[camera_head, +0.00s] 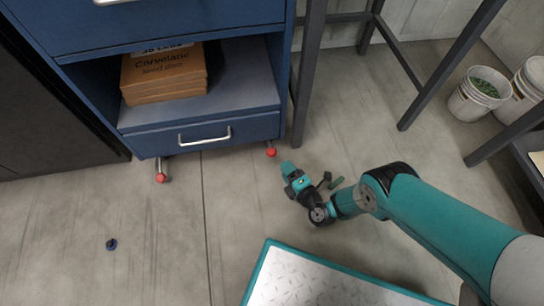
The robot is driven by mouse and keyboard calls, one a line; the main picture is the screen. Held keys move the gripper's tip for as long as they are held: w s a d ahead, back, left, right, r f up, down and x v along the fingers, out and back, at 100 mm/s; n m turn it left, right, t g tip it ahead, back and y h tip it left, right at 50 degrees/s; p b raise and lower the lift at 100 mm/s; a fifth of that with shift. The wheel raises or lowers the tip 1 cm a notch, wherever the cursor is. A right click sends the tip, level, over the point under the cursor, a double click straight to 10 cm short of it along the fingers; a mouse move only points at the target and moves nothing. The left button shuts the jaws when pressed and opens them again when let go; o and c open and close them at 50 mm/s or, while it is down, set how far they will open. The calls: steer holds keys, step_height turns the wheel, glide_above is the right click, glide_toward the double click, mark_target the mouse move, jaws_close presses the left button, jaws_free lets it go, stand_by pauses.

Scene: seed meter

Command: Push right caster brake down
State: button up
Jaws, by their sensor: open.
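The blue cabinet (220,128) stands on casters at the upper left. Its right caster brake (271,151) is a small red tab under the front right corner. The left caster brake (160,177) is a similar red tab under the front left. Whether either tab is up or down is too small to tell. My gripper (289,170) is low near the floor, just right of and slightly nearer than the right brake. It appears apart from it. It is open, and I see nothing held in it.
Cardboard boxes (164,75) sit on the cabinet's open shelf. A dark metal table leg (308,75) stands close to the cabinet's right side. White buckets (480,92) stand at the right. A small dark knob (111,244) lies on the floor at left.

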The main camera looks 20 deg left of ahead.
mark_target(274, 155)
steer(key=b+x, duration=0.8)
steer(key=shift+a+f, duration=0.15)
steer(key=shift+f, duration=0.15)
steer(key=shift+w+a+r+b, duration=0.15)
steer(key=shift+w+a+b, duration=0.3)
steer(key=shift+a+b, duration=0.15)
jaws_close()
